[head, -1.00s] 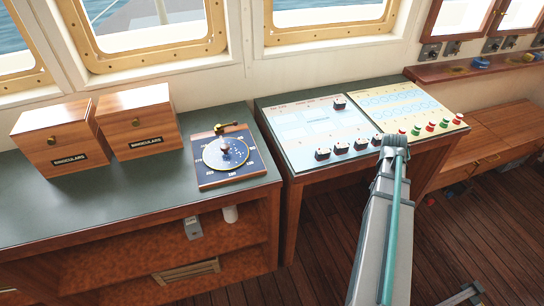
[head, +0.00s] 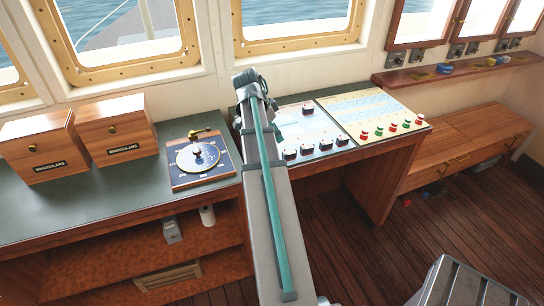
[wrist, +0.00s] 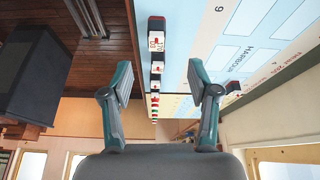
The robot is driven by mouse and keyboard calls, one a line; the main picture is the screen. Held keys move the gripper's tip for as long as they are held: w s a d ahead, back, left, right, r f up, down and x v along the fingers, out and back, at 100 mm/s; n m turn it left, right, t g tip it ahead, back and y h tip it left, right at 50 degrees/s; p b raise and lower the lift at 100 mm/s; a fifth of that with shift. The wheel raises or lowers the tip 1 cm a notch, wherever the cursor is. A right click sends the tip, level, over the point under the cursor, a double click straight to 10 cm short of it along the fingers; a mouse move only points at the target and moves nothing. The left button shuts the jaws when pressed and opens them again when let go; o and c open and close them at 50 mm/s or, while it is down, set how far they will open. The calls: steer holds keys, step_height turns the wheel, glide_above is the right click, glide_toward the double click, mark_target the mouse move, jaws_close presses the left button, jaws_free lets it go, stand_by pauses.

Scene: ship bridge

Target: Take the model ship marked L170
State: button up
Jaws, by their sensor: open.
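Several small model ships with dark hulls and white tops stand in a row along the front of the light-blue chart board (head: 318,121); the nearest in the head view is a ship (head: 290,153). One more ship (head: 308,109) stands farther back. I cannot read L170 on any of them. In the wrist view, a ship with red marking (wrist: 157,42) heads the row, and a separate ship (wrist: 233,87) shows beside the right finger. My gripper (wrist: 159,72) is open and empty, its fingers apart with the row beyond. My arm hides part of the board in the head view.
A panel with red and green knobs (head: 393,128) lies right of the board. At the left are a round dial instrument (head: 198,156) and two wooden binocular boxes (head: 116,130). Windows rise behind. A wooden bench (head: 470,145) stands at the right.

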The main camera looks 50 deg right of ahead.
mark_target(286, 151)
steer(key=shift+m, duration=0.4)
steer(key=x, duration=0.2)
steer(key=p+x, duration=0.1)
steer(key=x, duration=0.2)
steer(key=shift+s+d+f, duration=0.15)
steer(key=shift+s+f, duration=0.15)
steer(key=shift+f, duration=0.05)
steer(key=shift+p+x, duration=1.45)
steer(key=shift+x, duration=1.15)
steer(key=shift+s, duration=0.15)
steer(key=c, duration=1.1)
steer(key=shift+d+r, duration=0.1)
steer(key=shift+r, duration=0.05)
